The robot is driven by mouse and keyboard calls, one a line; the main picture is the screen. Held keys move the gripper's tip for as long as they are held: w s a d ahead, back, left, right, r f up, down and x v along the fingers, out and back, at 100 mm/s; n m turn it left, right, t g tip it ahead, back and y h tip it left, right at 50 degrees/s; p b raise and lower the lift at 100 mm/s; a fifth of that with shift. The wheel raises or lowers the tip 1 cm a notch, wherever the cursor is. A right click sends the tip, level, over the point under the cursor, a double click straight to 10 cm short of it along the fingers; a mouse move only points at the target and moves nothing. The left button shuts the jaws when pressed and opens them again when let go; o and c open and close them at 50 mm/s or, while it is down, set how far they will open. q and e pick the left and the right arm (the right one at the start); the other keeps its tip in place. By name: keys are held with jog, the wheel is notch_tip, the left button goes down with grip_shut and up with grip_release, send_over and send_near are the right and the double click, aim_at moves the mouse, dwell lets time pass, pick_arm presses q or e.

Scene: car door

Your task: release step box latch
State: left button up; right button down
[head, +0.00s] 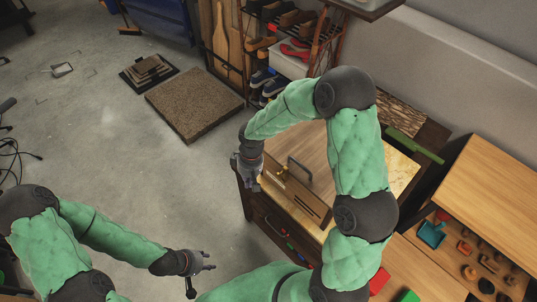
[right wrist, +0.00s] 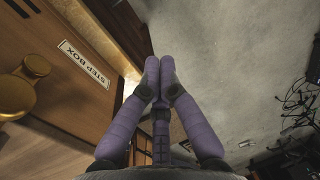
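The wooden step box (head: 312,203) sits on the workbench, with a dark handle and a small brass latch (head: 282,171). In the right wrist view its "STEP BOX" label (right wrist: 86,64) shows upside down. The round brass latch (right wrist: 18,84) is at the left edge there. My right gripper (head: 250,184) is just left of the box in the head view. In the wrist view its purple fingers (right wrist: 160,66) are closed together and empty, to the right of the label and apart from the latch. My left gripper (head: 204,278) is low in the head view, fingers spread, empty, away from the bench.
The bench (head: 246,202) has drawers below its left edge. A tool case (head: 485,258) is at the right, and a shelf with shoes (head: 262,77) stands behind. Stone slabs (head: 194,103) lie on the floor. The floor around my left gripper is clear.

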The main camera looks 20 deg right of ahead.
pick_arm(q)
notch_tip(320, 180, up, 5)
jog(key=p, duration=0.4)
jog(key=shift+r, duration=0.15)
pick_arm(e)
jog(key=w+d+r+h, duration=0.1)
jog(key=d+r, duration=0.1)
jog(key=r, duration=0.6)
jog(key=w+d+r+n+h, duration=0.1)
jog(key=w+d+r, duration=0.1)
jog(key=r, duration=0.6)
jog(key=shift+w+d+h, duration=0.25)
jog(key=shift+d+h, duration=0.05)
jog(key=shift+d, duration=0.1)
jog(key=shift+f, duration=0.1)
pick_arm(q)
jog(key=shift+f+b, duration=0.45)
jog(key=shift+b, duration=0.1)
pick_arm(e)
jog(key=s+d+f, duration=0.2)
jog(key=s+f, duration=0.2)
jog(key=f, duration=0.6)
jog(key=shift+d+f, duration=0.25)
pick_arm(q)
jog(key=shift+f, duration=0.15)
